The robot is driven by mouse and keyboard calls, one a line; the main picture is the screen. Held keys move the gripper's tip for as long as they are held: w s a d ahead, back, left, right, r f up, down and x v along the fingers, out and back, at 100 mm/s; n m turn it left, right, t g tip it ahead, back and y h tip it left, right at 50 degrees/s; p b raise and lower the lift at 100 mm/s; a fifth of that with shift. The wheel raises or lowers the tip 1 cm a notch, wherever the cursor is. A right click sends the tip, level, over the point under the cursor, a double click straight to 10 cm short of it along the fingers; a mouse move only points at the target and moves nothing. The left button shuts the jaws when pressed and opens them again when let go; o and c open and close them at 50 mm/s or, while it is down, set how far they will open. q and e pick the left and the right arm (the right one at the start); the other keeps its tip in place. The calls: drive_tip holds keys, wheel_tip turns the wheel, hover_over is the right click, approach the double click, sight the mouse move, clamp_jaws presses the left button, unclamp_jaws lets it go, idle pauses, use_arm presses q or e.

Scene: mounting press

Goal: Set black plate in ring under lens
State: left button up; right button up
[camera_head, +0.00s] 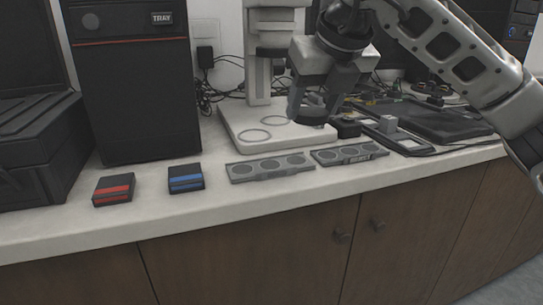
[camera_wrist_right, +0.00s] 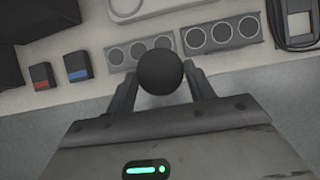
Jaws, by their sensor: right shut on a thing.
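My right gripper (camera_head: 316,104) is above the right part of the white press base (camera_head: 240,119). It is shut on a round black plate (camera_wrist_right: 161,72), which sits between the fingers in the right wrist view; in the head view the plate (camera_head: 312,115) shows as a dark disc at the fingertips. Two ring outlines show on the base: a nearer ring (camera_head: 254,135) and a ring further back (camera_head: 278,122). The plate is to the right of both. The dark lens part (camera_head: 272,52) hangs from the white column. My left gripper is not in view.
Two grey trays with round wells, a left tray (camera_head: 271,167) and a right tray (camera_head: 349,154), lie in front of the base. A red-striped box (camera_head: 114,189) and a blue-striped box (camera_head: 186,179) lie left. A black tower (camera_head: 136,95) stands behind them. The front counter strip is clear.

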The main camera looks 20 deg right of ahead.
approach(269, 164)
drive_tip(key=shift+w+d+f+b, duration=0.1)
drive_tip(key=shift+w+d+b, duration=0.15)
drive_tip(key=shift+w, duration=0.3)
drive_tip(key=shift+w+d+f+b, duration=0.1)
drive_tip(key=shift+w+d, duration=0.1)
drive_tip(key=shift+w, duration=0.35)
drive_tip(key=f, duration=0.3)
drive_tip(key=w+a+f, duration=0.1)
drive_tip(key=shift+f+b, duration=0.25)
drive_tip(key=shift+b, duration=0.15)
drive_tip(key=shift+f, duration=0.2)
drive_tip(key=o, duration=1)
drive_tip(key=shift+c, duration=0.2)
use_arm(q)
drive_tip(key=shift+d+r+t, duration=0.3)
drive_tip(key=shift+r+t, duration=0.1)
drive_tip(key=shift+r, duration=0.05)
